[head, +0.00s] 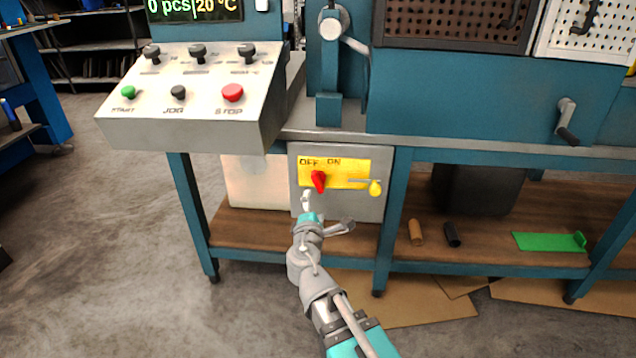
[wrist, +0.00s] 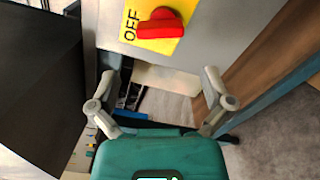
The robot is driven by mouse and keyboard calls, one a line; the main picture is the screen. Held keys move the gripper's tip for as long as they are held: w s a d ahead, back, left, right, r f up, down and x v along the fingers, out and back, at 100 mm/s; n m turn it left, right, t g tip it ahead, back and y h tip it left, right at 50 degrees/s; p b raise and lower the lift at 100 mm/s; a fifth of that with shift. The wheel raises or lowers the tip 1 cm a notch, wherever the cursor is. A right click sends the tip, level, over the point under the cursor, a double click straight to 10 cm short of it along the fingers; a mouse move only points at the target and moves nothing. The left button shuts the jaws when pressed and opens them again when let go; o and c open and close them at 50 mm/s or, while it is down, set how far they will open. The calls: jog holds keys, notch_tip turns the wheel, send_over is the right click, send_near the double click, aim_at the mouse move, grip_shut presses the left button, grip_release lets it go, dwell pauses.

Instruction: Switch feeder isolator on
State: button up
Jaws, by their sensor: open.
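The feeder isolator is a red rotary knob (head: 318,181) on a yellow plate (head: 345,167) marked OFF and ON, fixed to a grey box (head: 343,208) under the bench. The knob's grip slants slightly, upper left to lower right, below the OFF mark. In the wrist view the red knob (wrist: 160,24) is at the top, beside OFF; ON is out of view. My gripper (head: 326,211) is open and empty, just below and in front of the knob. In the wrist view its spread fingers (wrist: 161,76) are apart from the knob.
A yellow tag-like piece (head: 375,188) with a grey rod is at the plate's right. The control panel (head: 190,120) juts out above left. A blue bench leg (head: 393,225) stands right of the box. Several small items lie on the lower shelf (head: 480,245).

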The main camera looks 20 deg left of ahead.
aim_at(318, 185)
jog(key=x, duration=1)
jog(key=shift+w, duration=0.1)
jog(key=c, duration=0.8)
jog(key=shift+m, duration=0.3)
jog(key=shift+d+m, duration=0.15)
jog(key=shift+m, duration=1.95)
